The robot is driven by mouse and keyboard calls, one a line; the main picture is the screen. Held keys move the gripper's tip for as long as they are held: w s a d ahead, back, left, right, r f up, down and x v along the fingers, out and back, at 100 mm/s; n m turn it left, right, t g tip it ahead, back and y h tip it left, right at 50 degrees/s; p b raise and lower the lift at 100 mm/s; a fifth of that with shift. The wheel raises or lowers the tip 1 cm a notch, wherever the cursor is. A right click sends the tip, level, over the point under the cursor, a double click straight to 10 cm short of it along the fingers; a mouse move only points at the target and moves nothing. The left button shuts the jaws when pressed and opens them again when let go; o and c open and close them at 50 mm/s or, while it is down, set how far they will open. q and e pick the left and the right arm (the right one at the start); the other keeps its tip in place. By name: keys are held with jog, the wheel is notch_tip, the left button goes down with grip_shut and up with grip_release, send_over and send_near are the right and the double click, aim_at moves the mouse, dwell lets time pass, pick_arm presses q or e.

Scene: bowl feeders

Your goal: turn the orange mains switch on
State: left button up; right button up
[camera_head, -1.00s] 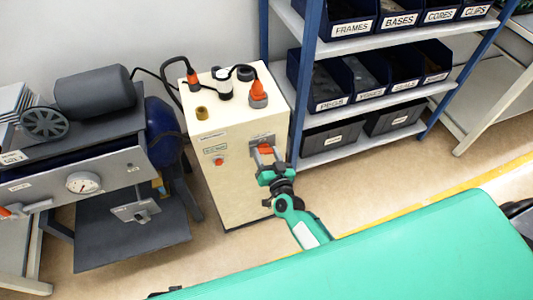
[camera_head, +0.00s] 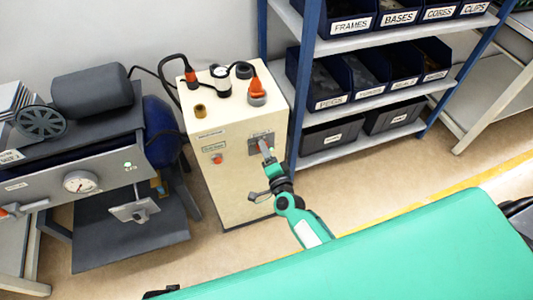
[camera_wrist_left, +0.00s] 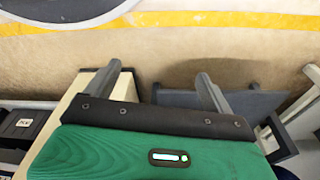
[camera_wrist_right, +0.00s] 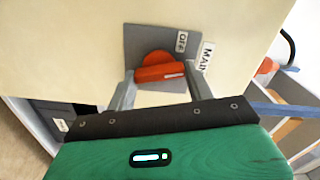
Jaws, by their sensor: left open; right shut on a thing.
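The orange mains switch (camera_wrist_right: 158,68) is a round knob with a raised bar on a grey plate (camera_wrist_right: 143,42), beside an OFF label (camera_wrist_right: 181,42). The plate is on the front of a cream cabinet (camera_head: 231,180). My right gripper (camera_head: 265,147) reaches the plate in the head view and hides most of the switch. In the right wrist view its fingers (camera_wrist_right: 157,85) are at both ends of the bar, shut on it.
At left stands a machine with a motor (camera_head: 92,91), a gauge (camera_head: 81,181) and a lit green lamp (camera_head: 127,164). Plugs and cables sit on the cabinet top. A blue-framed bin shelf (camera_head: 307,75) stands close right of the cabinet. Open floor (camera_head: 375,190) lies in front of the shelf.

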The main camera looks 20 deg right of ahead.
pick_arm(q)
jog(key=r, duration=0.1)
jog(key=w+r, duration=0.1)
jog(key=r, duration=0.1)
jog(key=shift+d+r+b, duration=0.15)
jog(key=shift+r+b, duration=0.05)
jog(key=shift+b, duration=0.2)
pick_arm(e)
jog(key=m, duration=0.3)
jog(key=shift+f+m, duration=0.1)
jog(key=shift+m, duration=0.2)
pick_arm(q)
jog(key=shift+s+r, duration=0.1)
jog(key=shift+s, duration=0.1)
pick_arm(e)
jog(key=o, duration=1)
pick_arm(q)
jog(key=shift+w+r+b, duration=0.35)
jog(key=shift+w+r, duration=0.05)
jog(key=shift+r, duration=0.3)
pick_arm(e)
jog(key=s, duration=1.3)
jog(key=shift+s+d, duration=0.25)
jog(key=shift+s, duration=0.15)
